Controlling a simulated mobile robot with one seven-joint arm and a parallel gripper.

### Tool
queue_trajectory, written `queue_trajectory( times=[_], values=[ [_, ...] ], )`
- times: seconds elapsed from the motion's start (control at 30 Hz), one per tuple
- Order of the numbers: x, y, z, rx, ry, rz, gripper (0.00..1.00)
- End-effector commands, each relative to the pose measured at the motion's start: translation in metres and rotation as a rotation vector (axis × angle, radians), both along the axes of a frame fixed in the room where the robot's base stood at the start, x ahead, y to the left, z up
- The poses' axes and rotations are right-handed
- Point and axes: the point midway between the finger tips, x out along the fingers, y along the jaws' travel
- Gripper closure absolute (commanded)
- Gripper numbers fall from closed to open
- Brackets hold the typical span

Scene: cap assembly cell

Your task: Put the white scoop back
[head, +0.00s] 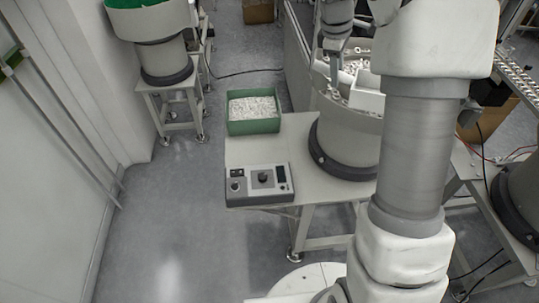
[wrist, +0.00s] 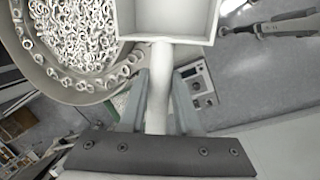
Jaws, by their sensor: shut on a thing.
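The white scoop shows in the wrist view as an open box-shaped pan (wrist: 168,22) at the top, with a straight handle (wrist: 159,90) running down from it. My gripper (wrist: 161,85) is shut on the handle, one finger on each side. The visible inside of the pan looks empty; its far end is cut off by the picture edge. In the head view, a white box shape that looks like the scoop (head: 369,98) is at the bowl feeder, partly hidden by my arm.
The bowl feeder (head: 345,145) holds many small ring-like parts (wrist: 82,32). On its table are a green bin (head: 253,126) of white parts and a grey control box (head: 259,184). Another feeder (head: 165,60) stands at the back left. Open floor (head: 170,235) lies left of the table.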

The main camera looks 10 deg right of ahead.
Motion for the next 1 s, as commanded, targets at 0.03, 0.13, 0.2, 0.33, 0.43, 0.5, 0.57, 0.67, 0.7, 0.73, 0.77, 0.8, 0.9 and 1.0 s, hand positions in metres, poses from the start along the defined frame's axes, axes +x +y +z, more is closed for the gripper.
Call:
queue_trajectory(
  times=[0.03,0.13,0.2,0.33,0.43,0.5,0.57,0.67,0.7,0.73,0.77,0.8,0.9,1.0],
  values=[
    [-0.005,0.008,-0.008,-0.001,0.002,-0.054,1.0],
    [-0.014,0.021,-0.023,-0.002,0.003,-0.182,1.0],
    [-0.02,0.03,-0.033,-0.003,0.003,-0.274,1.0],
    [-0.033,0.047,-0.054,-0.003,0.004,-0.45,1.0],
    [-0.042,0.059,-0.069,-0.003,0.004,-0.586,1.0],
    [-0.048,0.068,-0.079,-0.004,0.002,-0.674,1.0],
    [-0.052,0.074,-0.087,-0.005,0.003,-0.743,1.0],
    [-0.06,0.084,-0.099,-0.004,0.002,-0.85,1.0],
    [-0.062,0.088,-0.103,-0.005,0.001,-0.891,1.0],
    [-0.064,0.091,-0.107,-0.004,0.001,-0.921,1.0],
    [-0.066,0.094,-0.111,-0.003,0.001,-0.951,1.0],
    [-0.069,0.098,-0.115,-0.004,0.001,-0.99,1.0],
    [-0.069,0.096,-0.115,-0.003,0.002,-1.004,1.0],
    [-0.07,0.096,-0.115,-0.002,0.004,-1.004,1.0]
  ],
)
